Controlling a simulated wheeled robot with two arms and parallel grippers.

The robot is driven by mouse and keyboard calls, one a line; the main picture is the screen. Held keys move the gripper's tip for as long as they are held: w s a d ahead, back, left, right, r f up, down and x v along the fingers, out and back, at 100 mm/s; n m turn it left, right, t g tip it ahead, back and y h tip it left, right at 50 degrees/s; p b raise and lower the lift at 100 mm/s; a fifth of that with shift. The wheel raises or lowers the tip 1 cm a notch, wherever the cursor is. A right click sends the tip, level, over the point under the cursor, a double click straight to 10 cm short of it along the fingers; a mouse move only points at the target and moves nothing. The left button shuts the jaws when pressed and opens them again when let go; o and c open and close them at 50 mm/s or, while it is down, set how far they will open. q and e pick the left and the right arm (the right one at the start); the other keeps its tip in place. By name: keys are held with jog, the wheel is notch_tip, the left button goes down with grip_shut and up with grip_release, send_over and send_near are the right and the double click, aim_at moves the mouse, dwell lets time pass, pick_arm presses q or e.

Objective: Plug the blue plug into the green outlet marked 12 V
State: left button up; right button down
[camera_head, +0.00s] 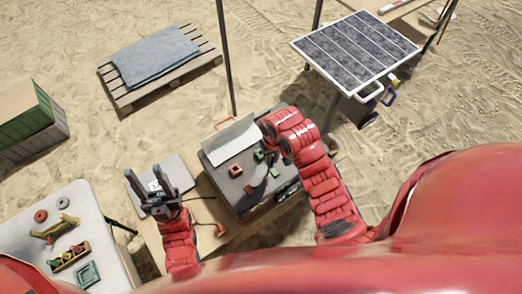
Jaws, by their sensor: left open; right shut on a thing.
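A grey case (241,205) with a raised pale lid (230,138) stands on the wooden table. On its dark top are a red outlet (235,170), a green outlet (258,155), another green piece (275,172) and a second red piece (249,189). No 12 V marking is legible. My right gripper (269,162) is a small dark shape over the case, below my red wrist and close to the green pieces. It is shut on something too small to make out. I cannot pick out the blue plug. My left gripper (146,181) is open and empty, left of the case.
A grey flat device (178,172) lies behind my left gripper. An orange piece with a dark cable (219,229) lies in front of the case. A pale table (25,235) at left holds coloured parts. A solar panel (355,50) stands at back right.

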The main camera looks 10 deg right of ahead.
jog(key=s+a+p, duration=0.1)
jog(key=s+a, duration=0.2)
jog(key=s, duration=0.4)
jog(key=w+b, duration=0.2)
jog(key=w, duration=0.2)
jog(key=w+f+b, duration=0.1)
jog(key=w+b, duration=0.1)
jog(key=w, duration=0.3)
jog(key=w+d+f+b, duration=0.1)
jog(key=w+b, duration=0.2)
jog(key=w, duration=0.2)
jog(key=shift+w+f, duration=0.1)
jog(key=shift+f, duration=0.05)
jog(key=shift+w+f+p, duration=0.65)
jog(key=shift+f+p, duration=0.05)
jog(key=shift+f, duration=0.8)
jog(key=shift+w+f, duration=0.1)
jog(key=c, duration=0.8)
grip_release()
